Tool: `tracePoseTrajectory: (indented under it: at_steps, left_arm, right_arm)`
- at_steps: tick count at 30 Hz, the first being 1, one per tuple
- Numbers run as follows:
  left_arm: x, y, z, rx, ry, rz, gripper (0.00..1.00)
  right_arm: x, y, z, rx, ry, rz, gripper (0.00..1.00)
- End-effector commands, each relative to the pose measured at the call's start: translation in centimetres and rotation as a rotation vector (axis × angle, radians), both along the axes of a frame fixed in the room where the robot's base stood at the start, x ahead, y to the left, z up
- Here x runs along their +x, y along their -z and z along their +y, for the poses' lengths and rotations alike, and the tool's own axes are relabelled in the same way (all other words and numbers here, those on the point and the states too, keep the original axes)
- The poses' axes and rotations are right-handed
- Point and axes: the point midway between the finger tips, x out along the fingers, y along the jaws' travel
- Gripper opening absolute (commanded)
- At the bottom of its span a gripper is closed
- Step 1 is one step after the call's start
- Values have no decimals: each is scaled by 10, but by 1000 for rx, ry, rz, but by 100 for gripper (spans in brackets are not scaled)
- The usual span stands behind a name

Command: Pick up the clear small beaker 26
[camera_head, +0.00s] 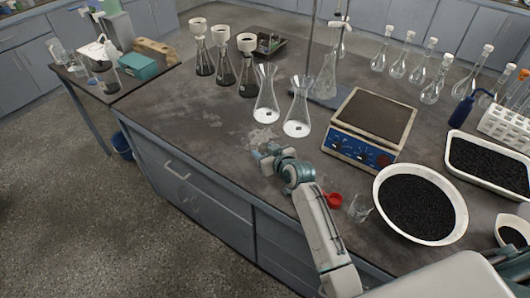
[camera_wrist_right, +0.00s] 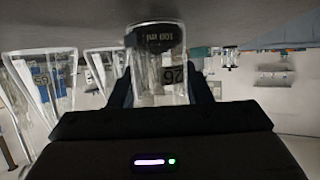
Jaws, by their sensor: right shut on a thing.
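The clear small beaker 26 (camera_wrist_right: 158,65) fills the middle of the right wrist view, with printed volume marks and a label reading 26. My right gripper (camera_wrist_right: 160,92) has its dark fingers on both sides of the beaker and is shut on it. In the head view my right gripper (camera_head: 265,153) is over the front left part of the bench; the beaker there is too small and clear to make out well. I cannot tell whether its base touches the bench. My left gripper is not in view.
Two conical flasks with white contents (camera_head: 266,95) (camera_head: 297,108) stand just behind the gripper. A balance (camera_head: 370,125) stands right of it. A red cap (camera_head: 333,200), another small clear beaker (camera_head: 360,207) and a white bowl of black grains (camera_head: 460,215) are nearer the right. The bench left is clear.

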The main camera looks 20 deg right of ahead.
Motion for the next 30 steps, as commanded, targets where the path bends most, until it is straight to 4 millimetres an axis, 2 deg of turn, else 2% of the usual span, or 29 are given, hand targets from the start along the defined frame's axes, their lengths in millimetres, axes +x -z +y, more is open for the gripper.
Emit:
tracePoseTrajectory:
  at_steps: [17,30]
  left_arm:
    - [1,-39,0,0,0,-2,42]
    - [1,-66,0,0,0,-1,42]
  right_arm:
    - [0,-41,0,1,-1,-1,20]
    - [-54,-43,22,2,-1,-1,19]
